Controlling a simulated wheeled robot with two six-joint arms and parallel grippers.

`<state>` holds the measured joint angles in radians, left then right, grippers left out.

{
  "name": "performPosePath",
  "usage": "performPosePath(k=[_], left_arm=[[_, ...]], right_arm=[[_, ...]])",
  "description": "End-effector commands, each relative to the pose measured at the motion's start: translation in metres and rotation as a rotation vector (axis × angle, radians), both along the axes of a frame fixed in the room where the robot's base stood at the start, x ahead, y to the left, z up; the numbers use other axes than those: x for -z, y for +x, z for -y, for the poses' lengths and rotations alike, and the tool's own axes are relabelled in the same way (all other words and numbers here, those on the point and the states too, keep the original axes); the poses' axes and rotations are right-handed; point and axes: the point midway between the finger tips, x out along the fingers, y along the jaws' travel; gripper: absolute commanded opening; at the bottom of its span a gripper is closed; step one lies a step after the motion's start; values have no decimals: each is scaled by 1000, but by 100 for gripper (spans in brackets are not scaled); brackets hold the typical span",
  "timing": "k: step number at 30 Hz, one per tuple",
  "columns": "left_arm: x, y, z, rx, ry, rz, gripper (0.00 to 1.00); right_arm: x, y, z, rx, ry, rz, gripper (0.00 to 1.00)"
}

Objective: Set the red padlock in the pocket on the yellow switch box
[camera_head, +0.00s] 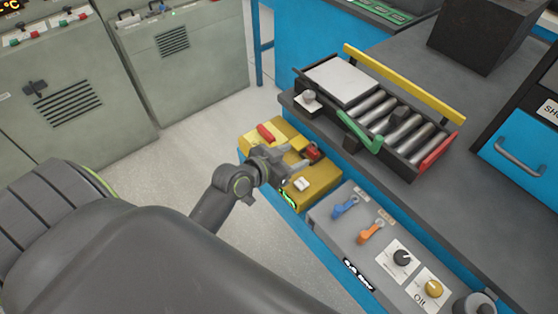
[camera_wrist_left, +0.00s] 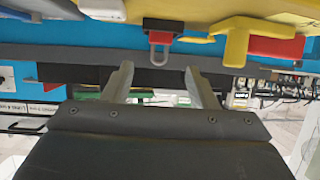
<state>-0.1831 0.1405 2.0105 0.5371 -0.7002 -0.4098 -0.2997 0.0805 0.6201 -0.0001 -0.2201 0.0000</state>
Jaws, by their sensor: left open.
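The yellow switch box (camera_head: 316,184) stands at the blue bench edge in the head view; its yellow surface (camera_wrist_left: 275,10) fills the top of the left wrist view. The red padlock (camera_head: 313,151) is at the box, just beyond my left gripper (camera_head: 298,154). In the wrist view the padlock's red body (camera_wrist_left: 160,38) sits against a dark block (camera_wrist_left: 163,24) on the box, its grey shackle toward my fingers. My left gripper (camera_wrist_left: 158,70) is open, with the padlock between and slightly beyond its fingertips. No contact shows. How deep the padlock sits in the pocket cannot be told.
A grey panel (camera_head: 330,215) with blue and orange switches and knobs adjoins the box. A roller tray (camera_head: 405,165) with a yellow rail lies behind. Floor (camera_head: 190,140) is clear to the left.

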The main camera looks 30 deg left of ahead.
Motion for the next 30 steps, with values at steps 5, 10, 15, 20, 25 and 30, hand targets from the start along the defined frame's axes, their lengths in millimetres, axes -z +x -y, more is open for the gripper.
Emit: performPosePath(k=[5,10,15,20,25,30], left_arm=[[-11,-27,-8,1,2,0,53],[-17,-42,-12,1,0,-1,53],[-20,-46,-13,1,-1,0,53],[-20,-45,-13,1,-1,0,53],[-20,-45,-13,1,-1,0,53],[-18,-47,-13,0,1,-8,53]], right_arm=[[2,0,-1,0,1,0,36],[3,0,-1,0,1,0,36],[3,0,-1,0,1,0,36],[3,0,-1,1,1,0,36],[3,0,-1,1,1,0,36],[3,0,-1,1,1,0,36]])
